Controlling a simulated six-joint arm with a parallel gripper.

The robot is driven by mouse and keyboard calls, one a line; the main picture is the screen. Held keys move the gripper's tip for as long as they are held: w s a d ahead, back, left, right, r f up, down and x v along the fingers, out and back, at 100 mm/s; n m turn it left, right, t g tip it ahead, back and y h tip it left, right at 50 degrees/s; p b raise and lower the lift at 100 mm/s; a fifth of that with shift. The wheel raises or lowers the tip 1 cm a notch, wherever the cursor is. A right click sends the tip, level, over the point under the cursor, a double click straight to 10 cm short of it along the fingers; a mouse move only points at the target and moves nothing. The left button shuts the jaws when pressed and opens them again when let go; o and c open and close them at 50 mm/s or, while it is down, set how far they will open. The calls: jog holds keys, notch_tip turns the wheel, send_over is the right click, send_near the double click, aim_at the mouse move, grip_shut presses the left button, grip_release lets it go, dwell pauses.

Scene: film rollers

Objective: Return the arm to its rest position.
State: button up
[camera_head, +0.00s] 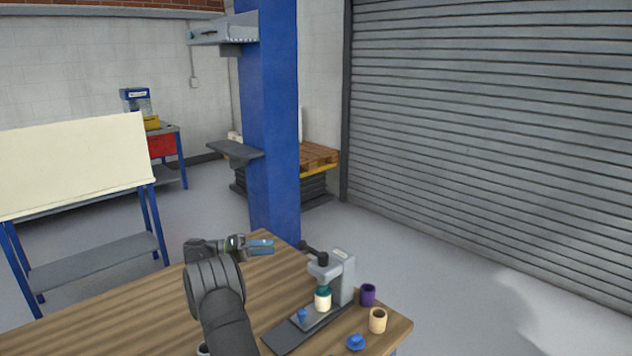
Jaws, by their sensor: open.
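My arm rises from the bottom of the view over the wooden table (130,325). My gripper (268,247) is at the arm's end, pointing right above the table's far edge. It is open and I see nothing between its fingers. It is apart from the grey press-like device (343,280), which stands to its right. A white jar with a teal top (322,298) stands upright on the device's base plate. A small blue piece (302,316) is on the same plate, left of the jar.
A purple cup (367,294), a tan cup (377,320) and a blue piece (355,342) sit at the table's right end. A white rim shows partly behind my arm. A blue column (272,120) stands beyond the table. The table's left part looks clear.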

aim_at(301, 247)
jog(key=d, duration=0.3)
jog(key=w+d, duration=0.1)
jog(key=d, duration=0.3)
jog(key=w+d, duration=0.1)
jog(key=d, duration=0.3)
jog(key=shift+d, duration=0.2)
jog(key=shift+a, duration=0.15)
